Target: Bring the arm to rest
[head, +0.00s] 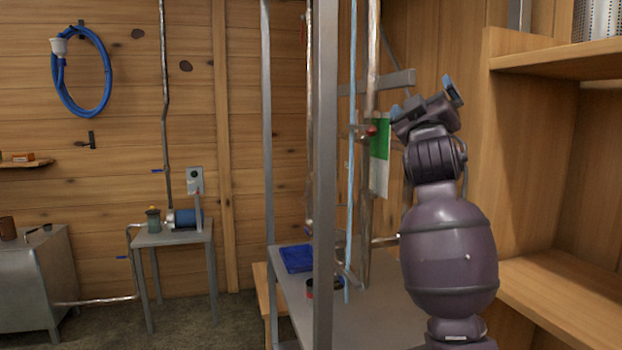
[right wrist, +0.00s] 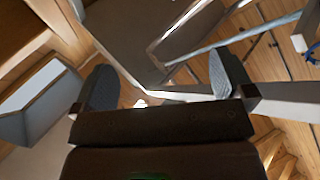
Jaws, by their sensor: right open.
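My right arm rises at the right of the head view, with its dark wrist upright in front of the wooden wall. My right gripper (head: 424,97) is at the top of it, tilted, its two blue-grey fingers spread apart with nothing visible between them. In the right wrist view the same gripper (right wrist: 161,82) shows its two grey finger pads wide apart and empty. The gripper appears close to a green and white sheet (head: 380,155) in the head view; I cannot tell whether they touch. My left gripper is not in view.
A grey metal post (head: 325,200) stands left of my arm. A metal table (head: 375,315) carries a blue folded item (head: 297,258). Wooden shelves (head: 560,55) stand close on the right. A small pump table (head: 172,237) and a blue hose (head: 108,75) are farther left.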

